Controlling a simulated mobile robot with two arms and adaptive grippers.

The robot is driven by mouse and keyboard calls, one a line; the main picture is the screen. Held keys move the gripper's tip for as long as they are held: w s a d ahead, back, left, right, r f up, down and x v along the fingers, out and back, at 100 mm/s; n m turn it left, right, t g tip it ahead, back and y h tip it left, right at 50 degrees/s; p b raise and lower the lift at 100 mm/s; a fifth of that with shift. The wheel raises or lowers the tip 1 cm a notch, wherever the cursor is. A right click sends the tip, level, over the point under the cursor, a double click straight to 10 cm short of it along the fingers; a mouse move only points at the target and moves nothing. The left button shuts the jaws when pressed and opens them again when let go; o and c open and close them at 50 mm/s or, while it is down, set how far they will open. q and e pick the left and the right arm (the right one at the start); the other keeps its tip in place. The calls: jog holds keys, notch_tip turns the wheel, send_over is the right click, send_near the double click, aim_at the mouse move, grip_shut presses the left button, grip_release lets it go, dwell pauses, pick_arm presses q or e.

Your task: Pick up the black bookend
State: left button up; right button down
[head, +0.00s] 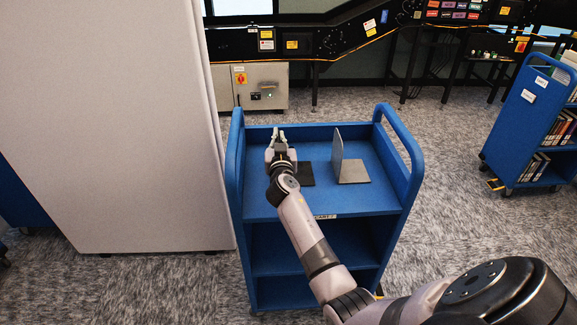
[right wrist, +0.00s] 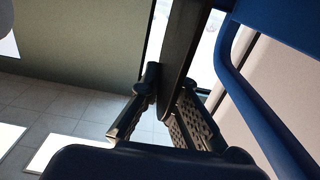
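The black bookend stands on the top shelf of the blue cart; in the head view its flat base (head: 306,174) shows just right of my right gripper. Its upright plate is mostly hidden there by my gripper and wrist. My right gripper (head: 277,136) is over the left part of the shelf, fingers toward the far side. In the right wrist view the dark upright plate (right wrist: 184,40) runs between the two fingers of my right gripper (right wrist: 164,88), which lean in and appear to touch both faces. I cannot see the bookend lifted. My left gripper is not in view.
A grey bookend (head: 351,172) stands to the right on the same shelf. The blue cart (head: 325,202) has raised side handles. A tall pale panel (head: 110,130) stands close on the left. Another blue cart (head: 518,122) with books is at the right. Shelf space right of the grey bookend is clear.

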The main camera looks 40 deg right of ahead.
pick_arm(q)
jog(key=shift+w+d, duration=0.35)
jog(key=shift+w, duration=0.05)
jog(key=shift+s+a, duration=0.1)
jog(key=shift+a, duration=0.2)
pick_arm(e)
jog(key=shift+r, duration=0.1)
jog(key=shift+r, duration=0.15)
